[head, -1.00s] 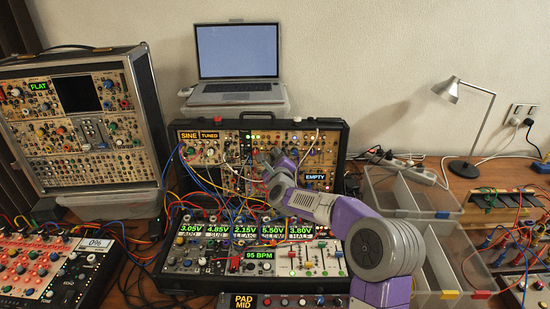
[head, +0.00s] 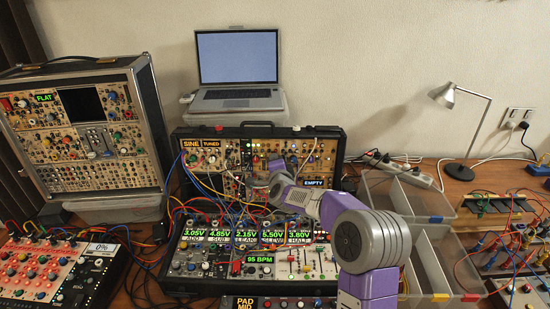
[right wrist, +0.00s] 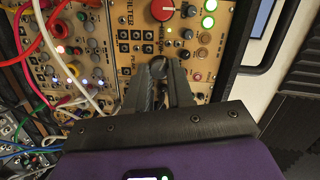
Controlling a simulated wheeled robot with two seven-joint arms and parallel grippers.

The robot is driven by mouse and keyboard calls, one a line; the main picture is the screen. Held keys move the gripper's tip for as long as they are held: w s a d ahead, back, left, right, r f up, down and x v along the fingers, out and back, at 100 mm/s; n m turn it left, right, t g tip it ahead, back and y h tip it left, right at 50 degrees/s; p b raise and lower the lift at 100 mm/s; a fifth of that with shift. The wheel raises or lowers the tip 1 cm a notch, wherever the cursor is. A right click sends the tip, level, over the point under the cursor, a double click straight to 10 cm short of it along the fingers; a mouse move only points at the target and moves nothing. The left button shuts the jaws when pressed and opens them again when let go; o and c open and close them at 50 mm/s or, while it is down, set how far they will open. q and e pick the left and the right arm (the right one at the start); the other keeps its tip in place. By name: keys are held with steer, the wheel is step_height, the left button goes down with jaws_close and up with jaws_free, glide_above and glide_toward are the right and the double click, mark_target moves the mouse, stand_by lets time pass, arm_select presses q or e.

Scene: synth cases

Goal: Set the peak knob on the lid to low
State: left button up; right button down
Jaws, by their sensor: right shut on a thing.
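The open case's lid (head: 232,132) stands upright behind its lower half, full of small knobs, sockets and lit displays. My right gripper (head: 262,178) is at the lid's lower middle part, coming from the right. In the right wrist view my right gripper (right wrist: 160,68) is shut on a small grey knob (right wrist: 158,65) on the tan panel, below a red knob (right wrist: 162,9). The print by the held knob is too small to read, and the fingers hide part of it, so its setting cannot be told. My left gripper is in no view.
Patch cables (right wrist: 48,50) hang in loops left of the gripper. The lower half (head: 255,258) lies in front with lit readouts. A laptop (head: 238,60) stands behind, a second case (head: 157,130) at left, and clear bins (head: 446,212) at right.

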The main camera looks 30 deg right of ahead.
steer(key=shift+r+n+g+p, duration=0.1)
steer(key=shift+n+g+p, duration=0.3)
steer(key=shift+n+p, duration=1.9)
steer(key=c, duration=1)
jaws_free()
steer(key=shift+a, duration=0.1)
steer(key=shift+v, duration=3.75)
steer(key=shift+w, duration=0.1)
